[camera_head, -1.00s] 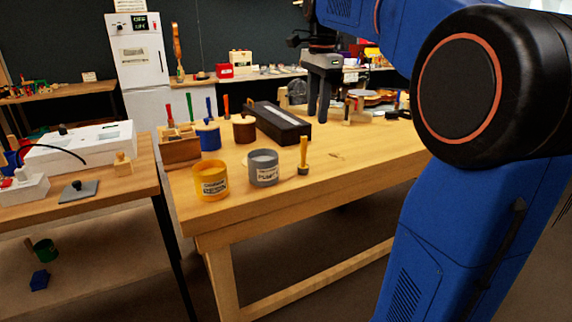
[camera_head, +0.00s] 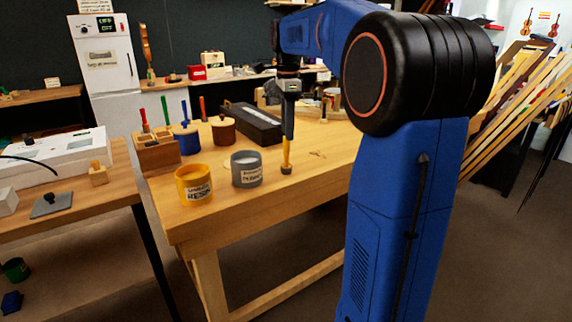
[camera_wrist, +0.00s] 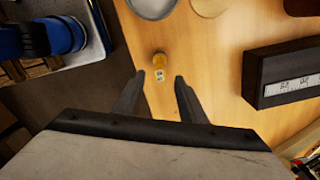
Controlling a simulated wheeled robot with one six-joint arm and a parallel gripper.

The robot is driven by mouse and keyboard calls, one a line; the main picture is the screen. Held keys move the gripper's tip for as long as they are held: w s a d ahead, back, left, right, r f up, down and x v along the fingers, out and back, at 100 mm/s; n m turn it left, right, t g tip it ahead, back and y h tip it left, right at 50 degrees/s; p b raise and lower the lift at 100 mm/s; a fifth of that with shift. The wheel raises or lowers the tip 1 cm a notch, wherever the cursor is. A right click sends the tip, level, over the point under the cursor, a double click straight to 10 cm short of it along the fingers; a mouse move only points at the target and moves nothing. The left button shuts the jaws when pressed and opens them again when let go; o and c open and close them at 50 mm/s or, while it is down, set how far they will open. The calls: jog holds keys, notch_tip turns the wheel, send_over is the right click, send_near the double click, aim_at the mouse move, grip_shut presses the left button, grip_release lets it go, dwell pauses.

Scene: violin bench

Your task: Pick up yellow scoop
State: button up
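The yellow scoop (camera_head: 286,153) stands upright near the front edge of the wooden bench, its yellow handle up and a small base below. In the wrist view its yellow top (camera_wrist: 159,60) shows just beyond the gap between the fingertips, with a small pale label beside it. My gripper (camera_head: 288,136) points down at the top of the scoop's handle; the head view shows the fingers nearly edge-on. In the wrist view my gripper (camera_wrist: 159,79) is open, one finger on each side, with nothing between the fingers. Whether a finger touches the handle cannot be told.
A grey pot (camera_head: 246,170) stands just left of the scoop, and a yellow pot (camera_head: 193,186) further left. A long black case (camera_head: 252,124) lies behind. A wooden rack (camera_head: 156,152), blue jar (camera_head: 187,141) and brown jar (camera_head: 223,131) stand at back left. Bench is clear right of the scoop.

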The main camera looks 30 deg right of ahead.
send_over(286, 166)
jog(key=shift+w+d+f, duration=0.15)
jog(key=shift+f, duration=1.85)
jog(key=shift+w+d+f, duration=0.1)
jog(key=shift+w+f, duration=0.05)
jog(key=shift+f, duration=1.85)
grip_shut()
